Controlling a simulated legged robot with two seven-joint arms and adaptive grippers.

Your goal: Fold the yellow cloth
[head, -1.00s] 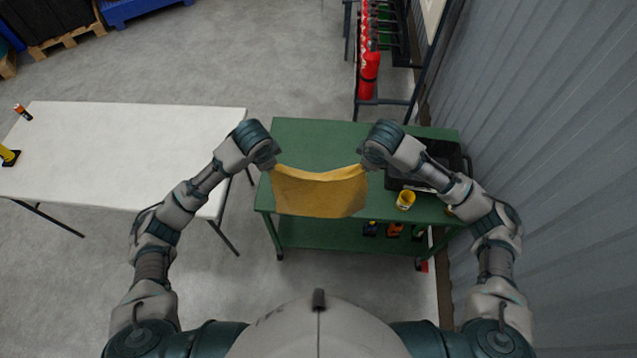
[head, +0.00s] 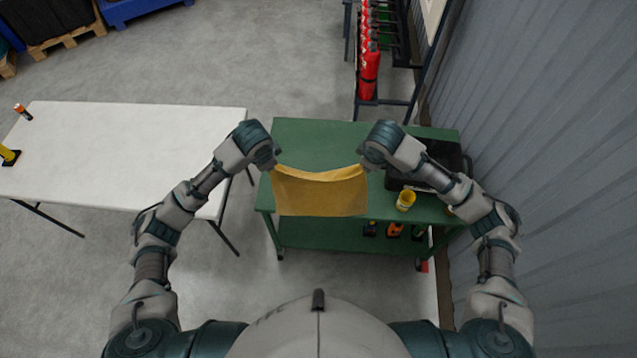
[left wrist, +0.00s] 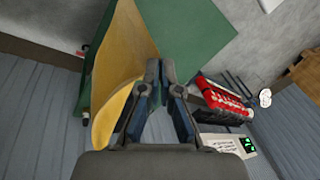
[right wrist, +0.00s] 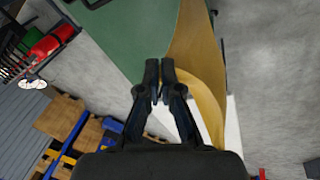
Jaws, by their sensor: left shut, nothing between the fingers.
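The yellow cloth (head: 320,193) hangs spread in front of the green cart in the head view, its top edge sagging between my two grippers. My left gripper (head: 274,165) is shut at the cloth's upper left corner. In the left wrist view its fingertips (left wrist: 161,66) meet beside the cloth (left wrist: 125,65), and I see none between them. My right gripper (head: 363,165) is at the upper right corner and looks shut on the cloth. In the right wrist view its fingertips (right wrist: 160,68) are close together, with the cloth (right wrist: 200,65) running behind them; the pinched corner is hidden.
The green cart (head: 310,135) has a clear top at the left. A black case (head: 440,152) and a yellow cup (head: 405,200) stand at its right. A white table (head: 120,150) is at the left, red extinguishers (head: 369,75) behind, and a corrugated wall (head: 560,150) at the right.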

